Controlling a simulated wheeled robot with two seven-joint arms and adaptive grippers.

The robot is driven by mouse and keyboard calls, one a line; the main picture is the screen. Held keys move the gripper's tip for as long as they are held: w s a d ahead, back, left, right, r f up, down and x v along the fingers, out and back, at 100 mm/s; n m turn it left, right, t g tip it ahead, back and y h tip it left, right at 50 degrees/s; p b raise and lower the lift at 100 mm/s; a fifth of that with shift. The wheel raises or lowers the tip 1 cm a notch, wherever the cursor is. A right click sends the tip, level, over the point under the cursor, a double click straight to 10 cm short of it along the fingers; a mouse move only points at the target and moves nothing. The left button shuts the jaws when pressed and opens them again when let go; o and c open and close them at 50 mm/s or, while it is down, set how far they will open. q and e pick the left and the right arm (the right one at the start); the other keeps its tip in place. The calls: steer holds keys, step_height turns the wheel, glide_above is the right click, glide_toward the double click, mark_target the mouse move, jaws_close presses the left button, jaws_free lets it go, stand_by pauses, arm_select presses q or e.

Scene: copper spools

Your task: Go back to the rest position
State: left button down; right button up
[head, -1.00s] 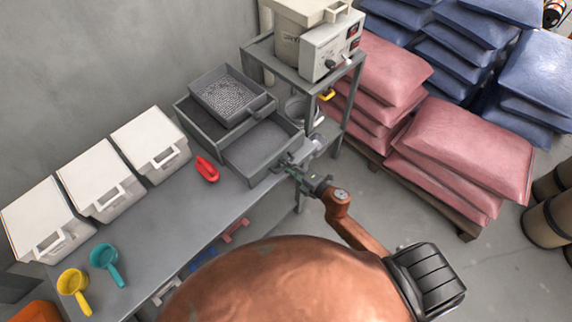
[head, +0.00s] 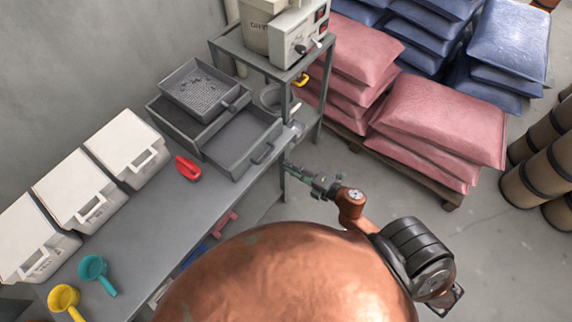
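My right gripper (head: 294,170) is beyond the front edge of the bench, just right of an open grey drawer (head: 226,160). It is small and seen from above, so I cannot tell whether its fingers are open or shut. It looks apart from the drawer handle (head: 262,154), and I see nothing held in it. My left gripper and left arm are not in view. A square grey sieve (head: 190,103) sits on top of the drawer box, with a few dark lumps on its perforated bottom.
The grey bench (head: 168,222) carries white lidded bins, a red scoop (head: 188,169), a teal scoop (head: 93,269) and a yellow scoop (head: 63,298). A metal stand (head: 300,78) with a machine is behind the gripper. Pink sacks (head: 440,120) lie on a pallet. Floor right of the gripper is clear.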

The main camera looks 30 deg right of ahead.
stand_by(0.5)
steer(key=s+d+f+m+g+h, duration=0.2)
steer(key=s+d+f+m, duration=0.2)
steer(key=f, duration=0.7)
steer(key=s+d+f+m+g+h, duration=0.2)
steer(key=s+d+f+m, duration=0.2)
steer(key=f, duration=0.7)
steer(key=s+d+f+m+g+h, duration=0.25)
steer(key=s+f+m, duration=0.2)
steer(key=f, duration=0.75)
steer(key=s+a+f+m+g, duration=0.1)
steer(key=s+f+m+g, duration=0.1)
steer(key=s+f, duration=0.4)
steer(key=s+a+f+m+g, duration=0.2)
steer(key=s+f, duration=0.4)
steer(key=s, duration=0.8)
steer(key=s+a+f+m+g, duration=0.1)
steer(key=s+f+m+g, duration=0.2)
steer(key=s+f, duration=0.3)
steer(key=s+m, duration=0.1)
steer(key=s, duration=0.3)
steer(key=shift+a+f+m, duration=0.2)
steer(key=shift+f+m, duration=0.15)
